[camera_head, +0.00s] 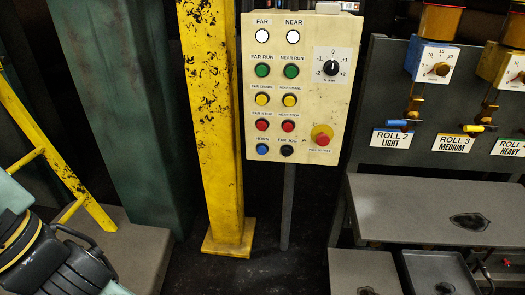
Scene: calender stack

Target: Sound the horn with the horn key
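The horn key is a round blue button (262,149) under a label that reads HORN. It is at the lower left of the cream control panel (300,190), which hangs upright in the middle of the camera_head view. Nothing covers the key and nothing touches it. My gripper (88,262) is a black shape at the lower left, partly cut off by the frame and well apart from the panel, lower and to its left. Its fingers are dark and hard to make out, so I cannot tell whether they are open or shut.
A black button (286,151) is just right of the horn key, with a red button (262,125) above it and a red emergency stop (322,139) farther right. A worn yellow post (211,110) stands left of the panel. A grey bench (420,205) is at right.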

